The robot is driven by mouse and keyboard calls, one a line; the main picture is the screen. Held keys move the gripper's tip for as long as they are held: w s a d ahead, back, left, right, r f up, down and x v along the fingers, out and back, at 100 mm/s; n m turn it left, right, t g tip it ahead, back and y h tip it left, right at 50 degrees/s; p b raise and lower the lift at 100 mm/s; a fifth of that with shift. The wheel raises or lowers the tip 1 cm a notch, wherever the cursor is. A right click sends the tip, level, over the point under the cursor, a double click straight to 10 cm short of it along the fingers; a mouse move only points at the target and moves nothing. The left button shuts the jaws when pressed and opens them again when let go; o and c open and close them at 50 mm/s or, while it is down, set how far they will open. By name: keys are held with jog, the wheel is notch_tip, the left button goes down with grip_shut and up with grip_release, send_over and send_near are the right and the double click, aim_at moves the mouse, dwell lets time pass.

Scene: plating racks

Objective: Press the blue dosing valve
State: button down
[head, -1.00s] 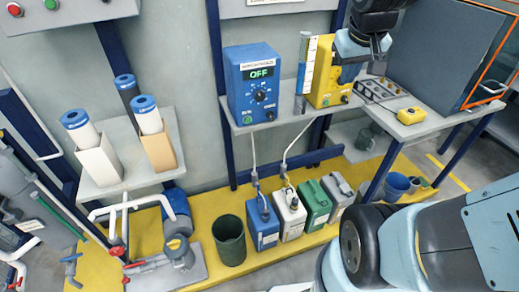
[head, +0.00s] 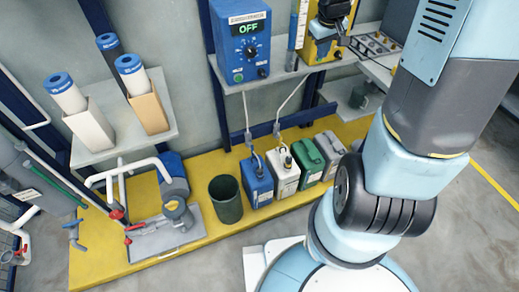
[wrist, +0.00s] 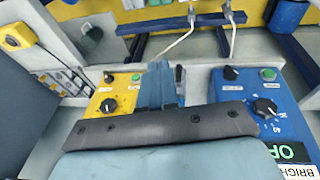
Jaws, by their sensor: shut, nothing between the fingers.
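A blue box-shaped dosing unit (head: 224,58) with an OFF display, a black knob and a green button stands on the shelf in the head view. It also shows at the right in the wrist view (wrist: 290,122), upside down. A separate small blue-handled valve (head: 73,238) sits on the piping at the lower left; I cannot tell which the task names. My gripper (head: 330,22) is at the top of the head view, in front of the yellow unit (head: 318,52), right of the blue one. It is shut and empty; its fingertips are hard to make out.
A blue-based measuring tube (head: 293,36) stands between the two units. My arm covers much of the right side.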

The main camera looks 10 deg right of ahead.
jog(key=w+f+n+g+y, duration=0.1)
jog(key=w+f+y, duration=0.15)
jog(key=f, duration=0.95)
jog(key=w+f+n+y, duration=0.1)
jog(key=w+f, duration=0.3)
jog(key=f, duration=0.8)
jog(key=s+a+f+y, duration=0.1)
jog(key=a+f, duration=0.3)
jog(key=f, duration=0.7)
jog(key=s+a+f+m+t+y, duration=0.1)
jog(key=a+f+y, duration=0.2)
jog(key=f, duration=0.8)
jog(key=shift+a+f, duration=0.2)
jog(key=shift+a, duration=0.75)
jog(key=shift+y, duration=0.25)
jog(key=w+a+f, duration=0.1)
jog(key=a+f, duration=0.7)
jog(key=a, duration=0.1)
jog(key=shift+w+a, duration=0.15)
jog(key=shift+a, duration=0.05)
